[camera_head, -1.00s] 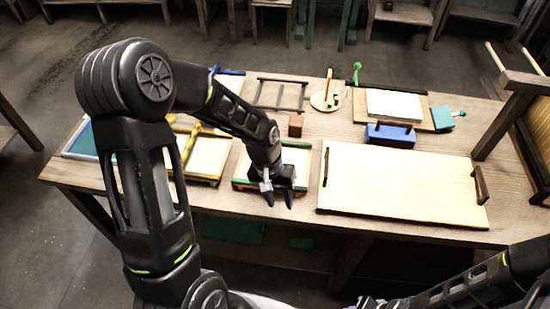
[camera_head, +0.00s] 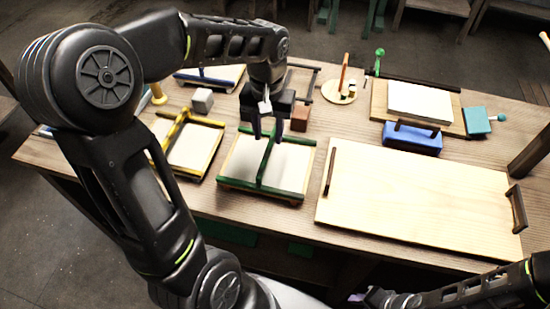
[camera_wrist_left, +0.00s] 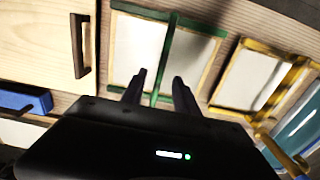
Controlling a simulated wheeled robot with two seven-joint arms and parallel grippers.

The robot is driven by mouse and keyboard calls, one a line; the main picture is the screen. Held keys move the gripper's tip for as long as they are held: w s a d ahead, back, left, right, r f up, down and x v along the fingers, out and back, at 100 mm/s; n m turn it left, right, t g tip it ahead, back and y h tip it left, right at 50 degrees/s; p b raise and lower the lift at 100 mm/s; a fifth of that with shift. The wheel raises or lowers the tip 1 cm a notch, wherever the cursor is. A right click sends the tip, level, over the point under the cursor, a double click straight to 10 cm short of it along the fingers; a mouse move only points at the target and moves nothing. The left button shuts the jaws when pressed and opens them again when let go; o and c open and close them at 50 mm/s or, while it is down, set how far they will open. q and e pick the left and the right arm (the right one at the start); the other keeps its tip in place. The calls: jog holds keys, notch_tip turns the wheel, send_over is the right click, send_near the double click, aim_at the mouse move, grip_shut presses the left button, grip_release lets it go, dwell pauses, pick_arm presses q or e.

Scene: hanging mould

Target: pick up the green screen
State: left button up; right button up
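The green screen (camera_head: 234,178) is a green-edged frame with a pale mesh and a green bar (camera_head: 268,160) across its middle. It lies on the table near the front edge, in the middle of the head view. My left gripper (camera_head: 266,132) hangs above its far edge, fingers apart and empty. In the left wrist view the two fingers (camera_wrist_left: 158,85) show on either side of the green bar (camera_wrist_left: 166,60), with a gap between them; whether they touch it cannot be told. My right arm shows at the lower right, but its gripper is not clearly visible.
A yellow-framed screen (camera_head: 208,140) lies just left of the green one. A large pale board (camera_head: 415,195) with dark handles lies to the right. A small brown block (camera_head: 300,117), a grey block (camera_head: 202,100) and a blue block (camera_head: 412,138) stand nearby.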

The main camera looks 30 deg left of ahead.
aim_at(268, 148)
pick_arm(q)
jog(key=shift+s+r, duration=0.1)
jog(key=shift+s, duration=0.05)
jog(key=shift+f, duration=1.35)
notch_tip(268, 148, down, 5)
jog(key=shift+a+f+p, duration=0.1)
jog(key=shift+p, duration=0.55)
jog(key=shift+c, duration=0.5)
grip_shut()
